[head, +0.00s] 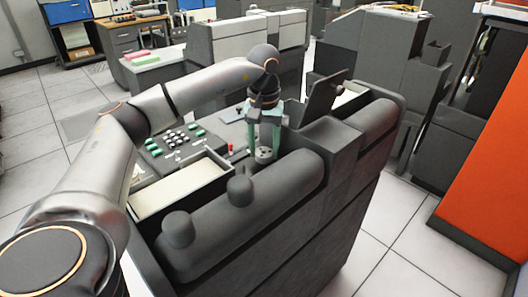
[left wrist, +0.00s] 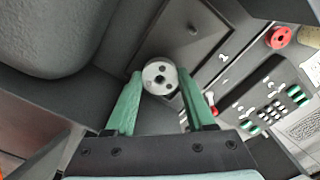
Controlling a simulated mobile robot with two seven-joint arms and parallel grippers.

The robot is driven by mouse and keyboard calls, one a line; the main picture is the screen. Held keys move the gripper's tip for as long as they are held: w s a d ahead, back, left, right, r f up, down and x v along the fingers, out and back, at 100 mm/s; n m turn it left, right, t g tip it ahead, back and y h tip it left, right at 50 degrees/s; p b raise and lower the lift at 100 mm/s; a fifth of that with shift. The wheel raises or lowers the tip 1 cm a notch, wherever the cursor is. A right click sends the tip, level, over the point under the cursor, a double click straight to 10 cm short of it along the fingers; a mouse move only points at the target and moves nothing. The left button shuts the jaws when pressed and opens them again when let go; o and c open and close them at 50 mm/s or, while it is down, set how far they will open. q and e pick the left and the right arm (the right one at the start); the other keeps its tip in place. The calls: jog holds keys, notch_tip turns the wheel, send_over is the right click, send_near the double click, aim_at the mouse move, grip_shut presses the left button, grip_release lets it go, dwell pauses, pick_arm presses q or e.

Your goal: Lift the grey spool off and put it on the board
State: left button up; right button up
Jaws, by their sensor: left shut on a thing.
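The grey spool (head: 263,155) is a small round piece with dark holes in its face. It sits between the two green fingers of my left gripper (head: 264,142), low over the dark grey machine. In the left wrist view the spool (left wrist: 160,72) shows between the fingertips, and my left gripper (left wrist: 160,88) is shut on it. A dark grey flat panel (left wrist: 185,32) lies behind the spool there. I cannot tell whether the spool touches the surface below, or which surface is the board. My right gripper is not in view.
A cream-lined tray (head: 180,187) and a keyboard with dark and green keys (head: 170,142) lie left of the gripper. A rounded dark machine housing (head: 285,183) stands close in front. A red round piece (left wrist: 281,37) shows at right in the wrist view.

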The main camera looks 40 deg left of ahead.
pick_arm(q)
notch_tip(320, 180, up, 9)
jog(key=p, duration=0.1)
notch_tip(320, 180, up, 4)
jog(key=p, duration=0.5)
send_over(264, 154)
jog(key=shift+w+a+r, duration=0.15)
jog(key=shift+w+a, duration=0.1)
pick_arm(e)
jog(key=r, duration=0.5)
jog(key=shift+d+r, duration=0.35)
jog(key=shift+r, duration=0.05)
